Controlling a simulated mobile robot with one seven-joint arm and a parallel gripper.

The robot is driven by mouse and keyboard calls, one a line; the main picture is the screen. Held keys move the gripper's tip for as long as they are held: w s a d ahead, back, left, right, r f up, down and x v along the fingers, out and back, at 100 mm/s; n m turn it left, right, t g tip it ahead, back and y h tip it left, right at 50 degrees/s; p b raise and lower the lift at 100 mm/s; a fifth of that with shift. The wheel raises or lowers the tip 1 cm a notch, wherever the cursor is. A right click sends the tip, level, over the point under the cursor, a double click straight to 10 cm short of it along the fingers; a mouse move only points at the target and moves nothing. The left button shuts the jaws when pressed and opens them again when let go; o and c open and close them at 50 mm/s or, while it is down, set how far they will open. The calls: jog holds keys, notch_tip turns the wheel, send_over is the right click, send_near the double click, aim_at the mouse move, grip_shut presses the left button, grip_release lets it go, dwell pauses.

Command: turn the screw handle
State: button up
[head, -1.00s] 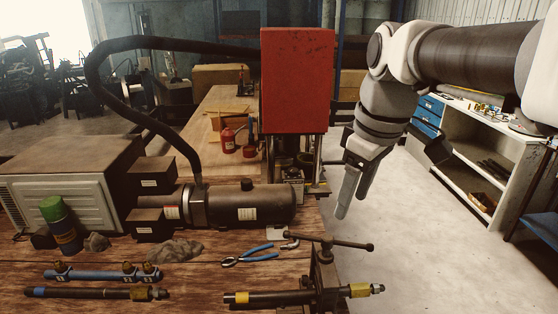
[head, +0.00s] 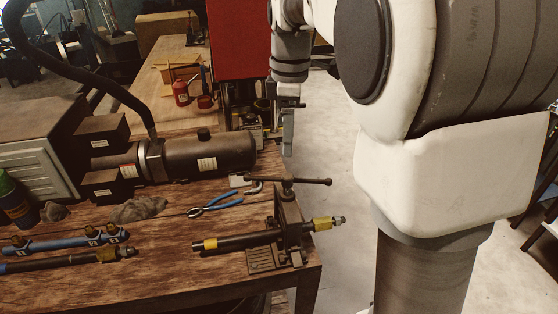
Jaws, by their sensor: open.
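The screw handle (head: 307,181) is a dark bar with a ball end, lying crosswise on top of a vise (head: 290,222) near the table's right corner. The vise holds a dark hose (head: 246,239) with yellow bands and a metal end fitting that sticks out to the right. My gripper (head: 289,130) points down beyond the handle, in front of the red machine's right side. It is apart from the handle and nothing shows between its fingers. Part of it is hard to make out at this angle.
The red crimper (head: 234,40) stands at the back with a dark cylinder (head: 205,158) before it. Blue-handled pliers (head: 215,205) and a blue hose assembly (head: 65,240) lie on the wooden table (head: 180,235). Concrete floor (head: 325,140) is open to the right.

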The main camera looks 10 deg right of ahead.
aim_at(288, 175)
notch_tip(288, 175, down, 10)
jog(key=shift+r, duration=0.1)
dwell(0.4)
grip_shut()
dwell(1.2)
